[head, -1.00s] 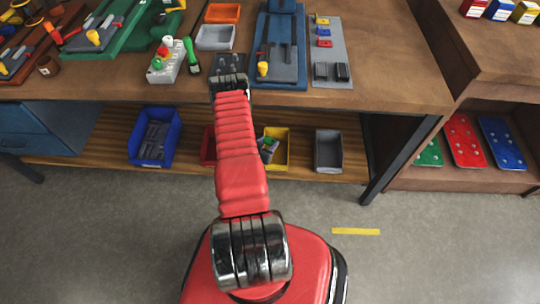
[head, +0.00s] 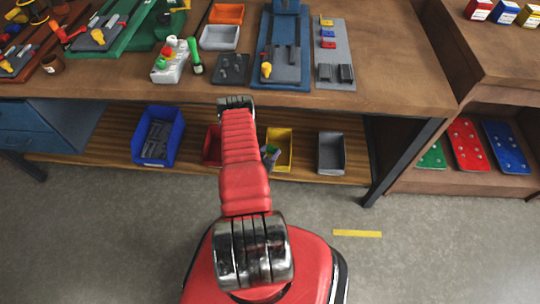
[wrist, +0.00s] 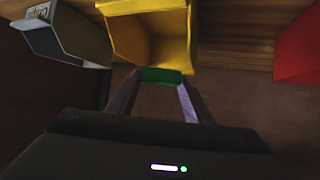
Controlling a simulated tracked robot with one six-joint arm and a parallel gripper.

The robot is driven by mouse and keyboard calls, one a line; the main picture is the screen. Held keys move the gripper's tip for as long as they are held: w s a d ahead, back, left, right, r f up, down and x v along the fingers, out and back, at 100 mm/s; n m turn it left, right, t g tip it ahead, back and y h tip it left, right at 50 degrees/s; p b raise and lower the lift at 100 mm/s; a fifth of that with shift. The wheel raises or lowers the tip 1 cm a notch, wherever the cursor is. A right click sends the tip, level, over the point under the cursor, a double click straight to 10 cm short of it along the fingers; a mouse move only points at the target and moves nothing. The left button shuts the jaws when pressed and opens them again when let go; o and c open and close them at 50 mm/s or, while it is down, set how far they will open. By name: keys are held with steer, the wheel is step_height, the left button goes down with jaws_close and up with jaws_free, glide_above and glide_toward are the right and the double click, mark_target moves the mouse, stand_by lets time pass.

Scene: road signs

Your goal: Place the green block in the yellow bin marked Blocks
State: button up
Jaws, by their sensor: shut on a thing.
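My gripper (wrist: 160,88) is shut on the green block (wrist: 160,75), which sits between the two fingertips in the wrist view. The yellow bin (wrist: 190,30) is just beyond the block, with its open inside facing me and no block visible in it. The block overlaps the bin's near edge in the picture; I cannot tell whether they touch. In the head view my gripper (head: 270,157) is at the left front of the yellow bin (head: 287,150) on the lower shelf, partly hidden by my arm. The bin's marking is not visible.
A red bin (wrist: 300,42) stands right of the yellow bin in the wrist view, a grey labelled bin (wrist: 70,42) left. A blue bin (head: 177,136) is farther along the shelf. The table (head: 400,85) overhangs the shelf, with a dark leg (head: 402,165) at right.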

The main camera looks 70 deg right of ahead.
steer(key=shift+f, duration=0.8)
steer(key=shift+f, duration=0.6)
steer(key=o, duration=1.1)
steer(key=shift+r, duration=0.1)
steer(key=shift+r, duration=0.4)
steer(key=v, duration=1.2)
steer(key=shift+r, duration=0.1)
